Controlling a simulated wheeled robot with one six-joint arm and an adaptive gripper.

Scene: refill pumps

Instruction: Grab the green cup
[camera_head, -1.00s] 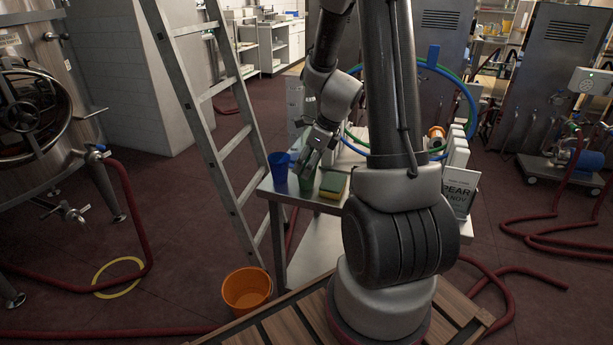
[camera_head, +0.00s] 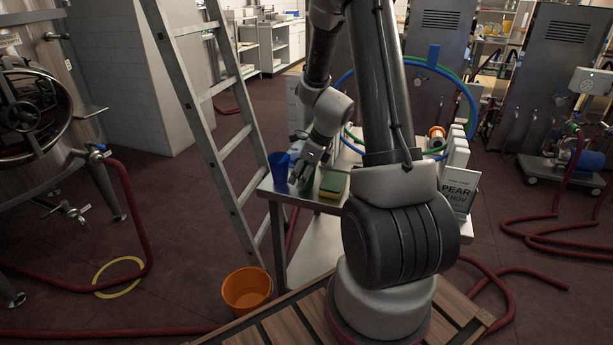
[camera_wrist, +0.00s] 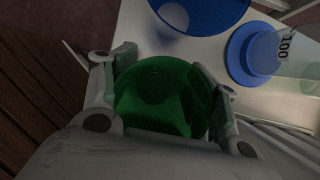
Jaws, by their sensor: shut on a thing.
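The green cup (camera_wrist: 160,95) is between the two fingers of my gripper (camera_wrist: 162,90) in the wrist view, with a finger against each side. I look down into its open mouth. In the head view my gripper (camera_head: 304,174) is at the table's left end, and the green cup (camera_head: 307,180) is mostly hidden behind it. I cannot tell whether the cup is off the table. A blue cup (camera_head: 279,166) stands just left of it, and its rim (camera_wrist: 240,12) shows at the top of the wrist view.
A green and yellow sponge (camera_head: 333,185) lies right of the gripper on the metal table (camera_head: 318,204). In the wrist view a round blue base (camera_wrist: 250,58) is close by on the right. A ladder (camera_head: 230,130) stands left of the table, and an orange bucket (camera_head: 247,289) is on the floor.

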